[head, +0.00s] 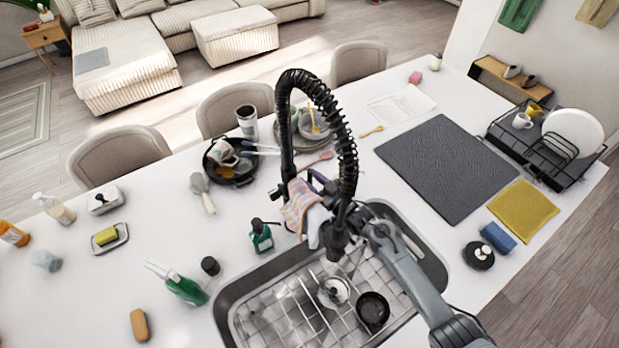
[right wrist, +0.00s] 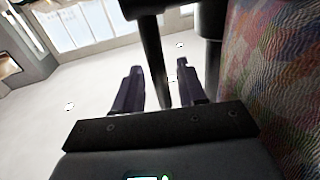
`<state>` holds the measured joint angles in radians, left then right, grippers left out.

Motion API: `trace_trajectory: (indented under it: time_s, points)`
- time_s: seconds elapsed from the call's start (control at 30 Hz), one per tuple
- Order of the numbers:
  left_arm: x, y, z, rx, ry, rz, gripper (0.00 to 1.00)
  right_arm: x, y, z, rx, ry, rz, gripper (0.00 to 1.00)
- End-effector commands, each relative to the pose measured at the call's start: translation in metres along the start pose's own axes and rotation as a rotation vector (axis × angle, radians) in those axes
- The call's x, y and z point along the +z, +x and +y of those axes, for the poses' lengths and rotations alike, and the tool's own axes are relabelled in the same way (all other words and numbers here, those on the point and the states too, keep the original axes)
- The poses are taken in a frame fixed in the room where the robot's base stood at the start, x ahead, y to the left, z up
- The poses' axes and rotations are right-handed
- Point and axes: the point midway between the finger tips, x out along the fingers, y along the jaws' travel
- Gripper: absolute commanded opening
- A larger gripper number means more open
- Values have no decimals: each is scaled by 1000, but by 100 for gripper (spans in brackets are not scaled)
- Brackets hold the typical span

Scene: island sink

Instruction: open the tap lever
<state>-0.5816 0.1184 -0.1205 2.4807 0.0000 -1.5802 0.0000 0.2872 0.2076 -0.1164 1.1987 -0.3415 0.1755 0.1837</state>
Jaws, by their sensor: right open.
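The black tap (head: 286,125) with a coiled spring hose stands behind the sink. My right gripper (head: 322,182) is at the tap's body, beside the colourful cloth (head: 298,207) hanging there. In the right wrist view its two dark fingers (right wrist: 159,80) are apart, with a dark tap post (right wrist: 153,50) showing between and beyond them. I cannot tell whether they touch it. The cloth (right wrist: 272,80) fills the right side of that view, close to the gripper. I cannot make out the tap lever clearly; the gripper, cloth and hose crowd that area. My left gripper is not in view.
The sink (head: 238,310) holds a wire rack, a black cup (head: 373,309) and a strainer. A green bottle (head: 261,236) stands left of the tap, close by. Stacked plates (head: 318,140) lie behind it. A dark mat (head: 447,168) covers the counter to the right.

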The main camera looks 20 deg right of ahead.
Motion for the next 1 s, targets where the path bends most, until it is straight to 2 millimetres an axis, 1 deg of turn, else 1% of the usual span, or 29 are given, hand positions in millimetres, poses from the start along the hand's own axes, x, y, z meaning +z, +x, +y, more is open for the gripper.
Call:
trace_trajectory:
  time_s: [0.13, 0.43, 0.47, 0.7, 0.73, 1.0]
  points:
    - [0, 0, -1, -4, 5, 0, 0, 0, 7, 0, 0, 0, -1, 41]
    - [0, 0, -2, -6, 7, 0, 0, 0, 8, 0, 0, 0, 0, 41]
    - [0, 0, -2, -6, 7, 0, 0, 0, 8, 0, 0, 0, 0, 39]
    - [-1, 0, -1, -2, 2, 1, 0, 0, 8, 0, 0, 0, 0, 2]
    - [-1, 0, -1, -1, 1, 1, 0, 0, 8, 0, 0, 0, 0, 0]
    - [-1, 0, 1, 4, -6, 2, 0, 0, 9, -1, -1, 0, 1, 0]
